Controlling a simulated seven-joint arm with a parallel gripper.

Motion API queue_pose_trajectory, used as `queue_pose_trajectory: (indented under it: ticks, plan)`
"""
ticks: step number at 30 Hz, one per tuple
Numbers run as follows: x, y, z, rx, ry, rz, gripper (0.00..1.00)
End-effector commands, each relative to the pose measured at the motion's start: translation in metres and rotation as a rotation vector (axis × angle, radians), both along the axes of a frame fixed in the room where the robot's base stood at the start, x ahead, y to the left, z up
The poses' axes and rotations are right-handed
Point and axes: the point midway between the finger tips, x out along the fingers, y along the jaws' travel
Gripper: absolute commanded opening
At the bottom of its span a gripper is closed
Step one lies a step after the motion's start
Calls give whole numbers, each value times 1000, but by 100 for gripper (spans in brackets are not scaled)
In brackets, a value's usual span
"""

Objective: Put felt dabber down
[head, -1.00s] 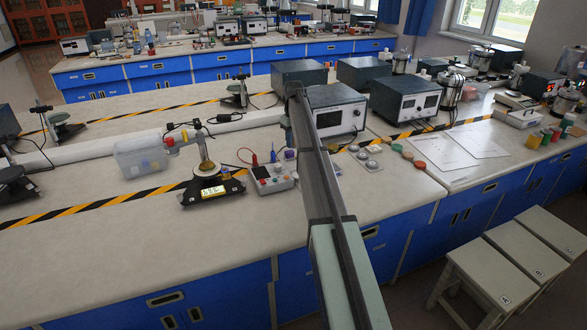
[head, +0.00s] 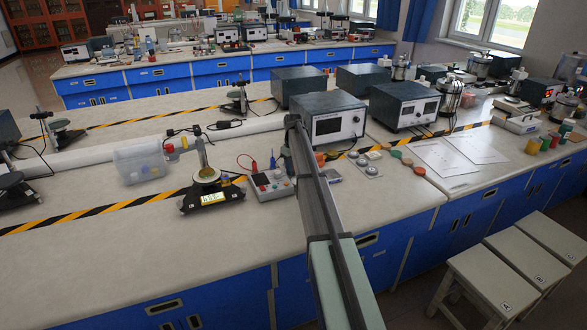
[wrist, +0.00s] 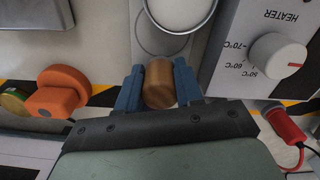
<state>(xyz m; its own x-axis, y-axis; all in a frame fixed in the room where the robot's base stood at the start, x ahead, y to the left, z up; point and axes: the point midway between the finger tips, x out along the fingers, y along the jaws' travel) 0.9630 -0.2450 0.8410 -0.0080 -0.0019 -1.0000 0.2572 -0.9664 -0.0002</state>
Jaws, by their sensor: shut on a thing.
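The felt dabber (wrist: 159,84) shows in the wrist view as a tan-brown, rounded cylinder. My gripper (wrist: 159,88) is shut on it, with one blue finger on each side. Its far part is hidden from this view. Just beyond the dabber is a round, pale rimmed dish or ring (wrist: 176,14), partly cut off by the top edge. I cannot tell the dabber's height above the bench. In the head view my arm hides the gripper and the dabber.
A heater box (wrist: 240,50) with a knob stands close right of the gripper. A red plug (wrist: 285,123) with a cable lies near it. An orange piece (wrist: 55,92) lies left. The head view shows clear bench (head: 110,250) at front left.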

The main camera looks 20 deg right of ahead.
Motion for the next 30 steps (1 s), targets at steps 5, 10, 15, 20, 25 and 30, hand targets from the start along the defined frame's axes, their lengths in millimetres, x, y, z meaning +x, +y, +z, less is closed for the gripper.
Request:
queue_pose_trajectory:
  ticks: [5,10,15,20,25,30]
  plan:
    - [0,0,1,0,0,0,11]
    - [0,0,-3,0,0,0,11]
    - [0,0,-2,0,0,0,52]
    - [0,0,-2,0,0,0,61]
    - [0,0,-2,0,0,0,61]
    - [1,0,8,-1,-1,0,61]
